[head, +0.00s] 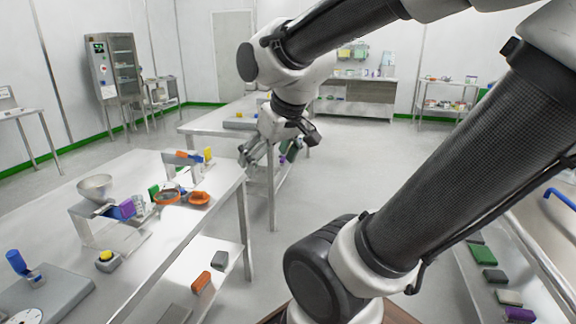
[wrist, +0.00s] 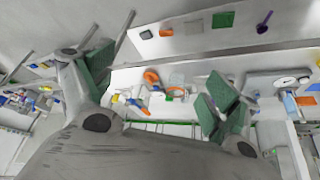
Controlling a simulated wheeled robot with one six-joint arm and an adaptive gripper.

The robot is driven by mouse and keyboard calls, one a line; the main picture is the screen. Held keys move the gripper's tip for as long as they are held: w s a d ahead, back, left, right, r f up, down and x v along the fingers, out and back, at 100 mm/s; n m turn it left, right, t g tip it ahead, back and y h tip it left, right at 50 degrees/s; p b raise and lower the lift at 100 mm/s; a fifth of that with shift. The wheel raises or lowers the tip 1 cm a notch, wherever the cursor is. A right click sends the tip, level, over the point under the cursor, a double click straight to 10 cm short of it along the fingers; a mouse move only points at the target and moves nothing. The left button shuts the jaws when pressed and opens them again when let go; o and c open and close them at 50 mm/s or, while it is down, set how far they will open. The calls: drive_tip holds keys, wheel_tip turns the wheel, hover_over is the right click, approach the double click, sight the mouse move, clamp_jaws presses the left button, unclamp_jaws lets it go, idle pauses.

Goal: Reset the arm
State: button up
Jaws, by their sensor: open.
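My arm reaches from the right across the head view, bent, with the wrist hanging down near the middle. My gripper (head: 270,150) is at the arm's end, beyond the right edge of the near steel table (head: 225,178). In the wrist view my gripper (wrist: 155,85) shows two fingers with green pads spread wide apart. Nothing is between them. No object touches the fingers as far as I can see.
Another steel table (head: 200,124) stands behind the gripper. A cabinet (head: 113,70) stands at the back left. Open floor (head: 345,160) lies right of the gripper.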

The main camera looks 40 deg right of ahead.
drive_tip(key=s+g, duration=0.1)
drive_tip(key=s, duration=0.5)
drive_tip(key=shift+s+r, duration=0.35)
drive_tip(key=shift+s, duration=0.05)
